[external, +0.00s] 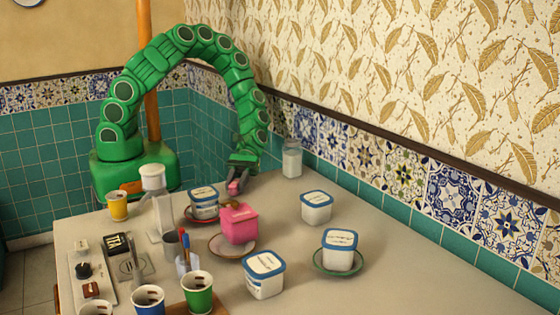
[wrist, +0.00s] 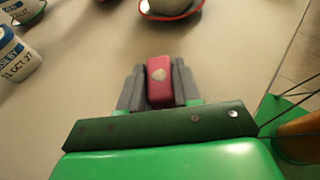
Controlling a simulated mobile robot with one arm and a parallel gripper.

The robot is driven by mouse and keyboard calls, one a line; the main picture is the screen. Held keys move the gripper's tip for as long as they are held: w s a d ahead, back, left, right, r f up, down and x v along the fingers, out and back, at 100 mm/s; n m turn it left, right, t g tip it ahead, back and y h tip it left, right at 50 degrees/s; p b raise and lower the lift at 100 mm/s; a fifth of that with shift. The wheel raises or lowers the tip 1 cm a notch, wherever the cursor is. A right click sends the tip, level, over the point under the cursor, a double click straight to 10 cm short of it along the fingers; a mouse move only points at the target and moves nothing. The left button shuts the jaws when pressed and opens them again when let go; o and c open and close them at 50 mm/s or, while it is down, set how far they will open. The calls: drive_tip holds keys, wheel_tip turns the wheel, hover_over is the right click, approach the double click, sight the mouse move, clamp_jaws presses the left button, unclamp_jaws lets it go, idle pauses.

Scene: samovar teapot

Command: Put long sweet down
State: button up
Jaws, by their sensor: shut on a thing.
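The long sweet (wrist: 159,80), a small pink-red block with a pale spot on top, is between the two grey fingers of my gripper (wrist: 159,88) in the wrist view. The fingers are shut on its sides. In the external view my gripper (external: 237,184) points down at the far end of the table, with the pink sweet (external: 233,188) at its tips. I cannot tell whether the sweet touches the tabletop.
A blue-lidded tub (external: 204,203) on a red saucer (external: 193,214) and a pink box (external: 239,223) on a plate (external: 222,247) stand nearer the camera. A glass jar (external: 292,160) is to the right by the wall. Bare tabletop (wrist: 100,75) surrounds the sweet.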

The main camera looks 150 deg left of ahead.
drive_tip(key=shift+f, duration=0.1)
drive_tip(key=o, duration=1)
drive_tip(key=shift+o, duration=0.2)
drive_tip(key=v, duration=1.2)
